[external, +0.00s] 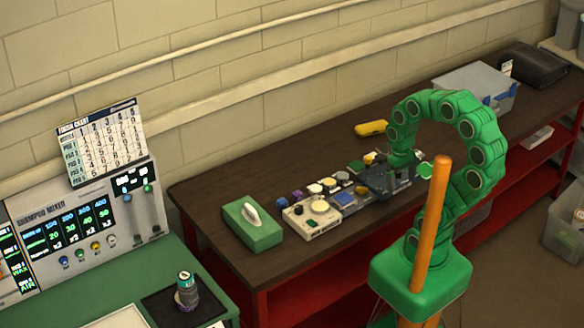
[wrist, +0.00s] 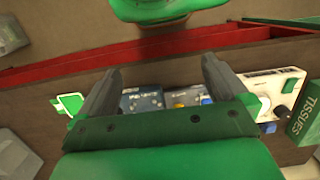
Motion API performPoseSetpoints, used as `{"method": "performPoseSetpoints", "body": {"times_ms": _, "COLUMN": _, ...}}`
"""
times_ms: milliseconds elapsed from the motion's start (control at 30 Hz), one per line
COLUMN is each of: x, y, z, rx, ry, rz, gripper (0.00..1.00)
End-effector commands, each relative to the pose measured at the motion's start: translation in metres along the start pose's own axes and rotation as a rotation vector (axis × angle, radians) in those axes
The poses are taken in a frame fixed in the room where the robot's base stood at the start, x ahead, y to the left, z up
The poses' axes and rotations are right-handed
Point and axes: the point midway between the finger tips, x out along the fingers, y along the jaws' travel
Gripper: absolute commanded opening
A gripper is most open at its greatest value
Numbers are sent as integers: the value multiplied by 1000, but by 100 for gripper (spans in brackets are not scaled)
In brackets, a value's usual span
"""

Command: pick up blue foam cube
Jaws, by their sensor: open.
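A small blue block (external: 283,203), likely the blue foam cube, sits on the dark table just right of the green tissue box, beside a purplish block (external: 297,196). In the wrist view a small blue block (wrist: 268,127) shows at the right, by the white device and the tissue box. I cannot tell for sure that either is foam. My gripper (external: 388,180) is low over the table at a dark device, well right of the block. In the wrist view my gripper (wrist: 162,65) has its fingers spread, with nothing between the tips.
The tissue box (external: 252,222) and white device (external: 312,216) stand near the blue block. Several small devices and knobs crowd the table between block and gripper. A yellow object (external: 371,128) lies behind. A grey bin (external: 474,92) stands farther right. The table's back strip is fairly clear.

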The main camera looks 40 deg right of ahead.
Motion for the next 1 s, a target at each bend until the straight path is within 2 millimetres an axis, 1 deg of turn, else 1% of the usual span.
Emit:
{"method": "performPoseSetpoints", "body": {"times_ms": 100, "x": 0, "y": 0, "z": 0, "rx": 3, "ry": 0, "rz": 0, "gripper": 100}}
{"method": "performPoseSetpoints", "body": {"times_ms": 167, "x": 0, "y": 0, "z": 0, "rx": 2, "ry": 0, "rz": 0, "gripper": 91}}
{"method": "performPoseSetpoints", "body": {"times_ms": 200, "x": 0, "y": 0, "z": 0, "rx": 2, "ry": -1, "rz": 0, "gripper": 85}}
{"method": "performPoseSetpoints", "body": {"times_ms": 233, "x": 0, "y": 0, "z": 0, "rx": 2, "ry": 0, "rz": 0, "gripper": 82}}
{"method": "performPoseSetpoints", "body": {"times_ms": 267, "x": 0, "y": 0, "z": 0, "rx": 2, "ry": -1, "rz": 0, "gripper": 78}}
{"method": "performPoseSetpoints", "body": {"times_ms": 300, "x": 0, "y": 0, "z": 0, "rx": 1, "ry": -1, "rz": 0, "gripper": 72}}
{"method": "performPoseSetpoints", "body": {"times_ms": 467, "x": 0, "y": 0, "z": 0, "rx": 1, "ry": -1, "rz": 0, "gripper": 47}}
{"method": "performPoseSetpoints", "body": {"times_ms": 733, "x": 0, "y": 0, "z": 0, "rx": 0, "ry": 0, "rz": 1, "gripper": 46}}
{"method": "performPoseSetpoints", "body": {"times_ms": 800, "x": 0, "y": 3, "z": -5, "rx": 0, "ry": 10, "rz": 10, "gripper": 46}}
{"method": "performPoseSetpoints", "body": {"times_ms": 867, "x": 0, "y": 9, "z": -13, "rx": -1, "ry": 29, "rz": 29, "gripper": 46}}
{"method": "performPoseSetpoints", "body": {"times_ms": 967, "x": -1, "y": 25, "z": -42, "rx": -9, "ry": 98, "rz": 85, "gripper": 46}}
{"method": "performPoseSetpoints", "body": {"times_ms": 1000, "x": -2, "y": 33, "z": -57, "rx": -16, "ry": 137, "rz": 114, "gripper": 46}}
